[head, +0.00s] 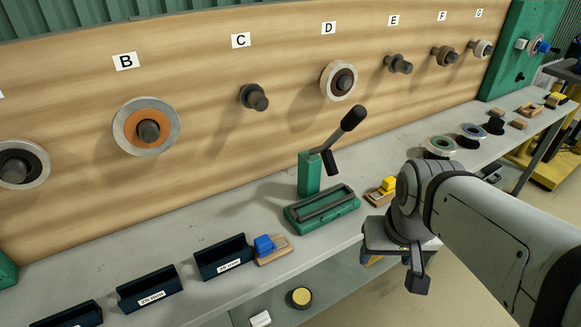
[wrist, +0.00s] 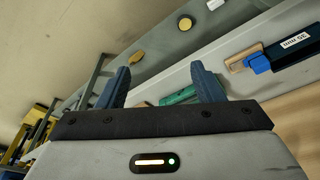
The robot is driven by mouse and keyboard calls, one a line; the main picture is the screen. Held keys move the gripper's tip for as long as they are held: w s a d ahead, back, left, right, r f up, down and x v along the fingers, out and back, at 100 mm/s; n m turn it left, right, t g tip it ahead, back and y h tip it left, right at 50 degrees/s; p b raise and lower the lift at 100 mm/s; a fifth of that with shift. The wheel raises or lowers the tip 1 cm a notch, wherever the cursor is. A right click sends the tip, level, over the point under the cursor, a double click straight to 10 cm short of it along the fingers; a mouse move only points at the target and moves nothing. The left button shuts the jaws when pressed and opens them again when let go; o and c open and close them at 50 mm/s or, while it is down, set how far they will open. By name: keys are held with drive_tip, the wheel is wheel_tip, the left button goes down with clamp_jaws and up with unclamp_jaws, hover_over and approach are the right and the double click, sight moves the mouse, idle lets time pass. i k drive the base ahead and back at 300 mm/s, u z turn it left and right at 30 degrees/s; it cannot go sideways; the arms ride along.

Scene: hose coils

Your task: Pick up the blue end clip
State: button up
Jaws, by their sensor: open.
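The blue end clip (head: 264,244) sits on a small wooden block (head: 274,254) on the grey bench, right beside a dark labelled bin. It also shows in the wrist view (wrist: 257,63), upper right, outside my fingers. My gripper (wrist: 160,84) is open, with nothing between its two blue-grey fingers. In the head view my gripper (head: 396,268) hangs near the bench's front edge, right of the clip and well apart from it. The arm hides part of the bench there.
A green lever fixture (head: 322,208) and a yellow clip (head: 388,184) on a wooden block stand between the blue clip and my arm. Dark bins (head: 148,290) line the bench at left. Pegs with reels stick out of the wooden board (head: 200,60) behind.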

sight(263, 246)
drive_tip(key=k, duration=1.15)
drive_tip(key=u, duration=0.6)
drive_tip(key=i, duration=1.3)
drive_tip(key=u, duration=0.45)
